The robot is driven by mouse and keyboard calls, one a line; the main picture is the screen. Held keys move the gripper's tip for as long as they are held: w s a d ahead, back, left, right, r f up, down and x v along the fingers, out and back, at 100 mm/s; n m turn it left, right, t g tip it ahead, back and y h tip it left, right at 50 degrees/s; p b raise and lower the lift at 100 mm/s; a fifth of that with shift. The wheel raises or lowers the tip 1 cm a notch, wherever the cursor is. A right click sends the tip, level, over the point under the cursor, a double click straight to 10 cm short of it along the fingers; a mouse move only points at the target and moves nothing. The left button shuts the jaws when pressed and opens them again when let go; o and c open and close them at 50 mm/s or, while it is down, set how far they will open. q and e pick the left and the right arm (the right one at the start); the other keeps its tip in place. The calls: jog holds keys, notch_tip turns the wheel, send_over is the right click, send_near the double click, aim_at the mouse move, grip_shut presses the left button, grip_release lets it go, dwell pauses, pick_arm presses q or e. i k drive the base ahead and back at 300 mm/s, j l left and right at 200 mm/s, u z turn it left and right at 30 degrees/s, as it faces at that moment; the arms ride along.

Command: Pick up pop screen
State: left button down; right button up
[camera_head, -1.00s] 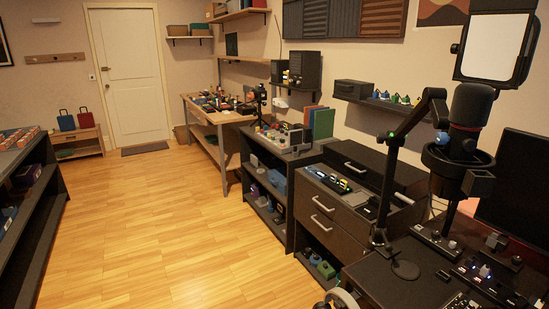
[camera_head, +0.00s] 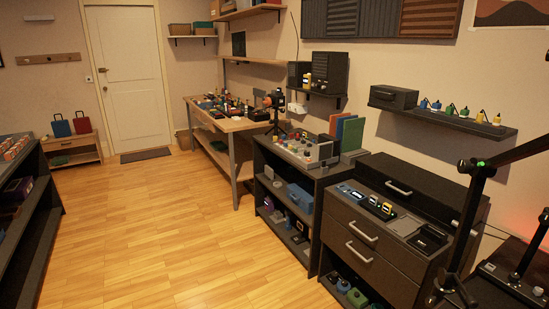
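I cannot make out a pop screen for sure in the head view. A black jointed stand arm (camera_head: 475,195) with a small green light rises at the right and runs out of the frame. A small black tripod (camera_head: 276,118) with a reddish part on top stands near the workbench's right end; I cannot tell what it holds. Neither of my grippers is in view.
A dark shelf unit (camera_head: 316,172) and a drawer cabinet (camera_head: 378,236) line the right side. A dark shelf (camera_head: 22,247) stands at the left. The wooden floor (camera_head: 180,220) between is clear.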

aim_at(324, 153)
jog(key=i+j, duration=0.2)
jog(key=i, duration=0.15)
jog(key=i+j, duration=0.15)
jog(key=i, duration=0.25)
jog(key=i+j, duration=0.2)
jog(key=i, duration=0.15)
jog(key=i+l, duration=0.15)
jog(key=i, duration=0.2)
jog(key=i+l+u, duration=0.1)
jog(key=i, duration=0.3)
jog(key=i+l, duration=0.2)
jog(key=i, duration=0.15)
jog(key=i+l, duration=0.2)
jog(key=l, duration=0.15)
jog(key=i+l, duration=0.2)
jog(key=l, duration=0.15)
